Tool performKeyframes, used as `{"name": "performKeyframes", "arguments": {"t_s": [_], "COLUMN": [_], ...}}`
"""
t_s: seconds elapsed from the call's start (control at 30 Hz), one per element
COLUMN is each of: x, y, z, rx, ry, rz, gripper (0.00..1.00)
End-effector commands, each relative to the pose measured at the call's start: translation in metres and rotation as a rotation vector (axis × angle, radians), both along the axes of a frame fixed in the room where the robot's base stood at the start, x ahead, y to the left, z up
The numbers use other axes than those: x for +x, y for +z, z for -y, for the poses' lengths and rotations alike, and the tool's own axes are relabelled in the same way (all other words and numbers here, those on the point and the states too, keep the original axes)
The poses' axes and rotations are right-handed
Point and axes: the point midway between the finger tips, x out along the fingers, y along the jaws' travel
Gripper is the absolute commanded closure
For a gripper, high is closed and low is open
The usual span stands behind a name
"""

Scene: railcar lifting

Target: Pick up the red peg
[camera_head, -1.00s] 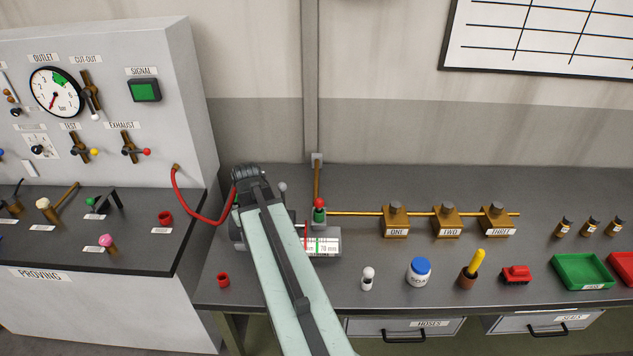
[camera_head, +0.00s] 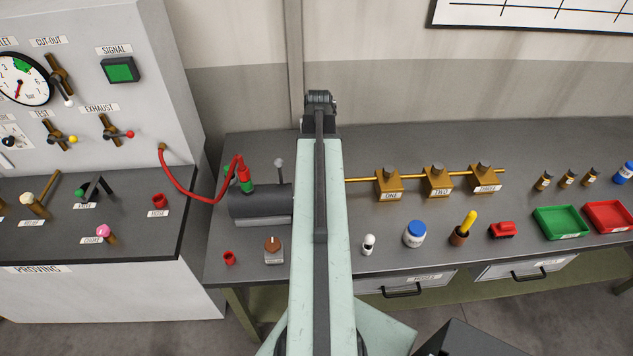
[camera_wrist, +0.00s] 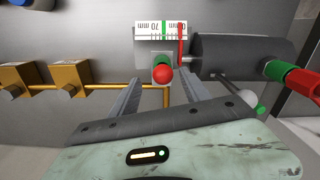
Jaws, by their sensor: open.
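A round red knob (camera_wrist: 163,75), which I take to be the red peg, stands in a green collar in the wrist view. My gripper (camera_wrist: 161,83) is open, one finger on each side of the line to the knob. The knob appears between the fingertips; whether it is at their depth I cannot tell, and no contact shows. In the head view my arm hides the peg and the fingers; only the back of my wrist shows.
A dark cylinder (camera_head: 260,202) carries a red hose (camera_head: 192,194) on a green fitting. A white 70 mm scale (camera_wrist: 150,31) with a red pointer lies by the knob. Brass blocks (camera_head: 437,182) stand on a pipe at right. A jar (camera_head: 414,236) and cups stand in front.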

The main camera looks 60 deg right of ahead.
Motion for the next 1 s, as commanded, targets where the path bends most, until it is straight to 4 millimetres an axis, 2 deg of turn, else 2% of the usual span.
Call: {"name": "performKeyframes", "arguments": {"t_s": [0.13,0.4,0.63,0.67,0.83,0.87,1.0], "x": [0.001,0.005,0.004,0.004,0.004,0.004,0.004], "y": [-0.01,-0.053,-0.05,-0.05,-0.05,-0.05,-0.05], "z": [0.0,0.0,0.0,0.0,0.0,0.0,0.0], "rx": [0.0,0.0,0.0,0.0,0.0,0.0,0.0], "ry": [-0.002,-0.003,-0.004,-0.004,-0.004,-0.004,-0.005], "rz": [0.0,0.0,0.0,0.0,0.0,0.0,0.0], "gripper": [0.45,0.45,0.45,0.48,0.95,1.0,1.0]}}
